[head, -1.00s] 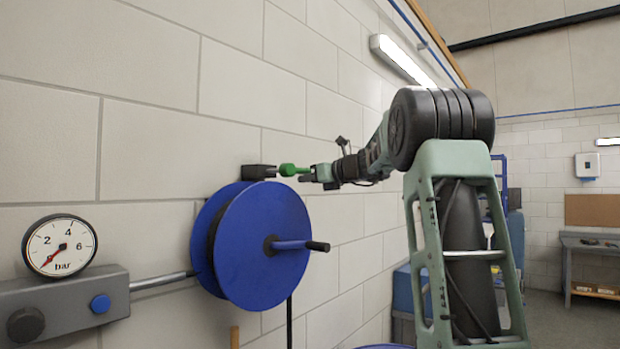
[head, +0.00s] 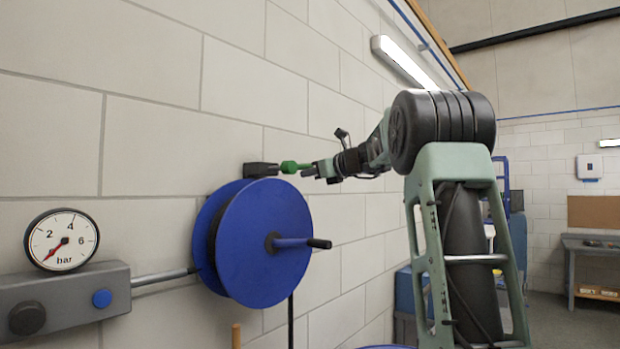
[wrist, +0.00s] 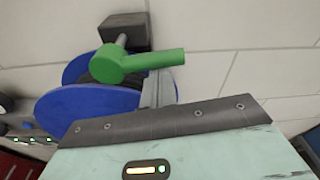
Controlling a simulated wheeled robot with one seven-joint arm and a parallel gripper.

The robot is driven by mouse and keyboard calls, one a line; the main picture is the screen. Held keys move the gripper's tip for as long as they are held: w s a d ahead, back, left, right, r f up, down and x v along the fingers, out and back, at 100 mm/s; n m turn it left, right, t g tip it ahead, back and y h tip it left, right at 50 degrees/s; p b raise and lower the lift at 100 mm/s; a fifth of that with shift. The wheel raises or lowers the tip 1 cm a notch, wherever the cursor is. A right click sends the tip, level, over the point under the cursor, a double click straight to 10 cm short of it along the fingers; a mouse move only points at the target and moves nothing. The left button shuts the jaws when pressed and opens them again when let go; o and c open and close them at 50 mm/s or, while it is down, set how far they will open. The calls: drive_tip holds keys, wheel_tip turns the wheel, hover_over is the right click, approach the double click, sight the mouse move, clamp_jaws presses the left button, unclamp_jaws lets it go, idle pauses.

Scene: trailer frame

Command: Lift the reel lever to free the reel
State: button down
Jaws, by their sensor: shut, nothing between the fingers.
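The green reel lever (head: 291,167) sticks out from a dark block (head: 261,170) on the wall, just above the blue reel (head: 277,243). In the wrist view, the lever (wrist: 138,65) has a round hub on a short grey shaft, and its arm points right. My gripper (head: 312,170) is at the lever's free end, right of the hub. In the wrist view, my shut fingers (wrist: 157,90) stand just below the lever's arm, with nothing between them. I cannot tell whether they touch it. The blue reel (wrist: 90,112) is partly hidden behind the lever and my gripper.
The reel's crank handle (head: 300,243) juts out to the right below my gripper. A pressure gauge (head: 62,240) sits on a grey box (head: 65,300) at left, joined to the reel by a pipe (head: 163,278). A workbench (head: 598,268) stands far right.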

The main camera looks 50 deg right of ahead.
drive_tip(key=r+n+b, duration=0.1)
drive_tip(key=n+h+b, duration=0.1)
drive_tip(key=n+b, duration=0.1)
drive_tip(key=shift+r, duration=0.35)
drive_tip(key=r+n+b, duration=0.1)
drive_tip(key=n, duration=0.1)
drive_tip(key=a+r+n+b, duration=0.1)
drive_tip(key=n+b, duration=0.1)
drive_tip(key=a+r+n+h+b, duration=0.1)
drive_tip(key=r+n+b, duration=0.1)
drive_tip(key=n, duration=0.1)
drive_tip(key=shift+t, duration=0.4)
drive_tip(key=shift+a, duration=0.1)
idle(0.3)
